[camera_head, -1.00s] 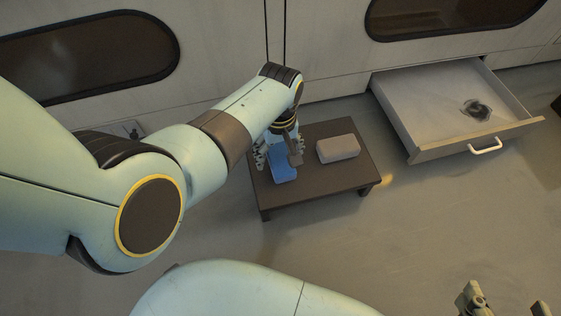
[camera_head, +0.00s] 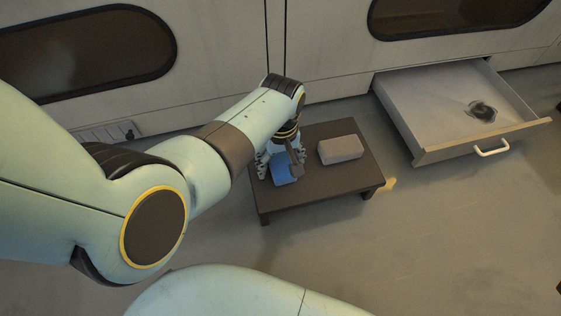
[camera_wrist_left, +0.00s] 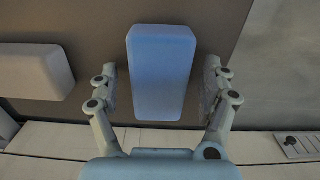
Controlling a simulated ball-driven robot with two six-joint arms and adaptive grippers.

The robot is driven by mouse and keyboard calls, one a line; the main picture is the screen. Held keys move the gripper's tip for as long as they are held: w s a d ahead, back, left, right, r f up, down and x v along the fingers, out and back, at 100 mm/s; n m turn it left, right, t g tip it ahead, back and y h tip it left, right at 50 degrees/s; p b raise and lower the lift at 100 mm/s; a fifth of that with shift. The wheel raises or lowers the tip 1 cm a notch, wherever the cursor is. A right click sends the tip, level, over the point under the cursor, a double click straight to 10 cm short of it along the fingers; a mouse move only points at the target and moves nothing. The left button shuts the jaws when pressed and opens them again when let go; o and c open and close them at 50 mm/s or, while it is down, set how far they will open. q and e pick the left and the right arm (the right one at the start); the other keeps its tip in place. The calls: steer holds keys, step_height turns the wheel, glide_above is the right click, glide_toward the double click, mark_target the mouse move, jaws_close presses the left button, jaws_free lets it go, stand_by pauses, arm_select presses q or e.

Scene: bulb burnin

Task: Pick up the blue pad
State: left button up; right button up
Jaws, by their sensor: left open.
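The blue pad (camera_head: 285,173) lies on a low brown table (camera_head: 325,187) in the head view, partly hidden by my left gripper. My left gripper (camera_head: 279,170) is over the pad, pointing down, with its fingers on either side of it. In the left wrist view the pad (camera_wrist_left: 160,72) is between the two open fingers (camera_wrist_left: 160,88), with a gap on both sides. My right gripper is not in view.
A grey pad (camera_head: 341,149) lies on the same table to the right of the blue one. An open drawer (camera_head: 440,105) with a small dark item (camera_head: 482,111) inside stands at the right. Cabinet fronts run behind the table.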

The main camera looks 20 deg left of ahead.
arm_select(q)
steer(key=shift+c, duration=0.3)
steer(key=c, duration=1.2)
steer(key=shift+o, duration=0.2)
steer(key=shift+r, duration=0.1)
